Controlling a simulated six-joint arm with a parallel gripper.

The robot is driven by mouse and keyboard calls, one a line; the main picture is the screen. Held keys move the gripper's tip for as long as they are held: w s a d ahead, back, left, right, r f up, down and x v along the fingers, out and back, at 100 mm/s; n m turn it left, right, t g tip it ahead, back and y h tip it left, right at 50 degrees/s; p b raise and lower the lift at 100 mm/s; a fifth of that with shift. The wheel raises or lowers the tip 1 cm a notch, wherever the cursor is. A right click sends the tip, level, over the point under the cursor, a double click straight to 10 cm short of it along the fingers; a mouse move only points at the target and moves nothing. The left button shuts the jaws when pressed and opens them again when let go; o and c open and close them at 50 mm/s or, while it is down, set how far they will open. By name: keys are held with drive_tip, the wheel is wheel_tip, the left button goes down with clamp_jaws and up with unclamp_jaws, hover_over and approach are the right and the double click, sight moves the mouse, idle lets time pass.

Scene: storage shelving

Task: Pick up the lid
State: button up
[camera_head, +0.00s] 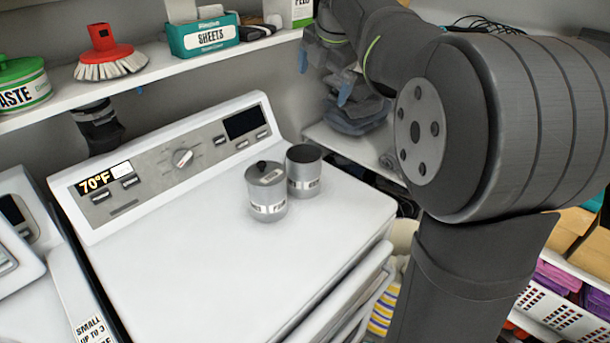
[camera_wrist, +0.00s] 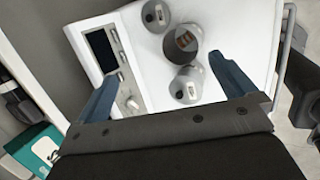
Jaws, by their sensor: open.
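The lid (camera_head: 265,172) is grey with a black knob. It sits on the left of two grey metal canisters, the lidded canister (camera_head: 268,205), on the white appliance top. The open canister (camera_head: 306,178) stands close beside it, to the right and slightly behind, with a dark mouth. My gripper (camera_head: 325,75) is open and empty, up and behind the canisters. In the wrist view, the blue fingers of my gripper (camera_wrist: 165,68) are spread wide. The lidded canister (camera_wrist: 188,84) and open canister (camera_wrist: 183,40) appear between and beyond them, apart from the fingers.
The appliance control panel (camera_head: 170,160) rises behind the canisters. A shelf above holds a teal box (camera_head: 204,37), a red brush (camera_head: 107,55) and a green-lidded tub (camera_head: 22,84). The front and left of the appliance top (camera_head: 190,260) are clear. White baskets (camera_head: 560,318) stand lower right.

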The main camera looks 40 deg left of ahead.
drive_tip(key=w+a+f+m+g+h, duration=0.15)
drive_tip(key=w+a+f+m, duration=0.4)
drive_tip(key=m, duration=0.55)
drive_tip(key=w+a+f+m+g+h, duration=0.1)
drive_tip(key=w+a+f+m+h, duration=0.15)
drive_tip(key=a+f+m, duration=0.6)
drive_tip(key=shift+m, duration=0.85)
drive_tip(key=f, duration=0.6)
drive_tip(key=s+f, duration=0.1)
drive_tip(key=f, duration=0.3)
drive_tip(key=shift+f, duration=0.1)
drive_tip(key=shift+s+d+f, duration=0.15)
drive_tip(key=shift+f, duration=2.5)
drive_tip(key=c, duration=0.7)
